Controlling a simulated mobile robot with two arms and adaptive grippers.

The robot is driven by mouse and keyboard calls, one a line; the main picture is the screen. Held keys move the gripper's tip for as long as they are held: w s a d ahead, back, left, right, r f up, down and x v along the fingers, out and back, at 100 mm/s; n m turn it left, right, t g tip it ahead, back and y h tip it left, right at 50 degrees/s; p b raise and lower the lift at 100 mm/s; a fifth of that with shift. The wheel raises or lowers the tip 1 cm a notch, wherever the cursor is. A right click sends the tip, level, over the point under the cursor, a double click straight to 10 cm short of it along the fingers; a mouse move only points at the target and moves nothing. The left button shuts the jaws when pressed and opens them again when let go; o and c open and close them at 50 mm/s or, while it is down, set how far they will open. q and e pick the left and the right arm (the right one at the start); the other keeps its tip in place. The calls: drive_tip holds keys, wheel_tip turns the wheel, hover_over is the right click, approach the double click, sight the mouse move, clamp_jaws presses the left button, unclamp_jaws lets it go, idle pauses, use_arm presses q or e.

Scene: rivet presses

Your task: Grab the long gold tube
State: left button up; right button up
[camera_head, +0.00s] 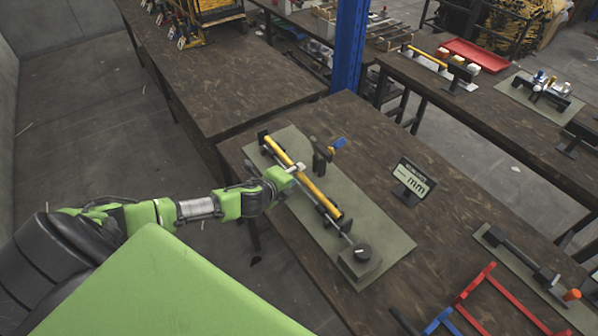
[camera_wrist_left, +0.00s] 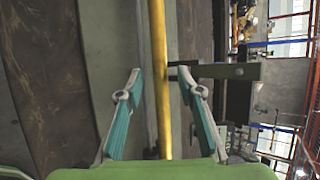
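The long gold tube (camera_head: 291,163) lies in a dark fixture on a grey-green mat (camera_head: 386,232), running from upper left to lower right. In the left wrist view the gold tube (camera_wrist_left: 158,60) runs lengthwise between my fingers. My left gripper (camera_head: 297,170) is at the tube's middle, partly covering it. In the left wrist view my left gripper (camera_wrist_left: 162,82) is open, with a gap between the tube and each finger. My right gripper is not in view.
A clamp with a blue handle (camera_head: 334,146) stands close beside the tube. A display sign (camera_head: 412,182) is to the right. A dial block (camera_head: 361,256) sits at the mat's near end. Another yellow tube (camera_head: 426,56) is on the back table. A blue post (camera_head: 349,45) rises behind.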

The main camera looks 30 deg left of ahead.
use_arm(q)
drive_tip(key=shift+w+f, duration=0.1)
drive_tip(key=shift+w, duration=0.1)
drive_tip(key=shift+c, duration=0.3)
clamp_jaws()
